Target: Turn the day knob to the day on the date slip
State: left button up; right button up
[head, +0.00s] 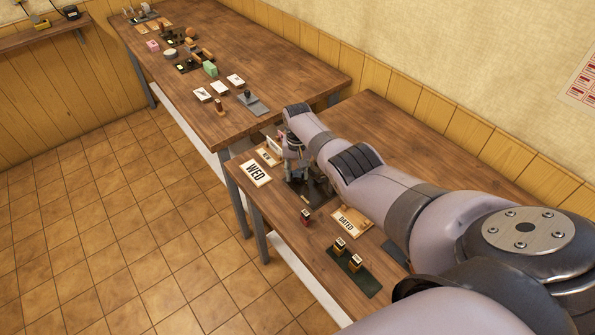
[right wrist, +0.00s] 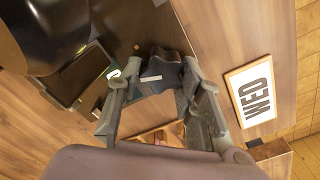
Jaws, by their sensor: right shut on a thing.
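My right gripper (head: 297,172) reaches down over a dark device beside the slip. In the right wrist view its fingers (right wrist: 160,72) are closed on the dark day knob (right wrist: 164,66), one finger on each side. A pale mark shows on the dark part between the fingers. Any day lettering at the knob cannot be read. My left gripper is not in view.
A small framed card (head: 267,157) lies behind the slip. A tray labelled DATED (head: 349,222) and a small dark red stamp (head: 307,216) are nearer. A dark mat (head: 362,282) holds two stamps. The far table (head: 270,62) carries several small items.

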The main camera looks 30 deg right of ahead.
aim_at(297, 172)
jog(key=shift+w, duration=0.1)
jog(key=o, duration=1.2)
jog(key=shift+r, duration=0.1)
notch_tip(297, 172, up, 12)
jog(key=shift+f, duration=0.1)
